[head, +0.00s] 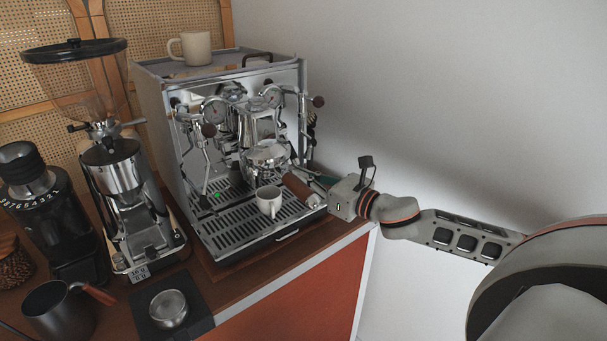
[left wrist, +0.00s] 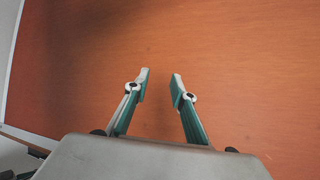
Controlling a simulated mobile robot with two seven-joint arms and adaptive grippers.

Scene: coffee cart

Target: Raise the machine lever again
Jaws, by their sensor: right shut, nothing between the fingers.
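The chrome espresso machine (head: 165,120) stands on the wooden counter, its front facing right. A portafilter with a brown wooden handle (head: 302,191) sits under the group head (head: 265,157). I cannot clearly make out the lever beside the group. My right gripper (head: 319,179) reaches in from the right at the machine's front right, just behind the portafilter handle. It is shut with nothing held; its fingertips are partly hidden by the handle. My left gripper (left wrist: 160,86) is open and empty in the left wrist view, before an orange-brown wooden surface (left wrist: 240,50).
A white cup (head: 268,202) stands on the drip tray (head: 240,232); another mug (head: 196,47) is on top of the machine. Steel and black grinders (head: 125,185) stand left. A dark pitcher (head: 55,308) and a round metal tamper (head: 168,307) are in front. Right of the counter is clear.

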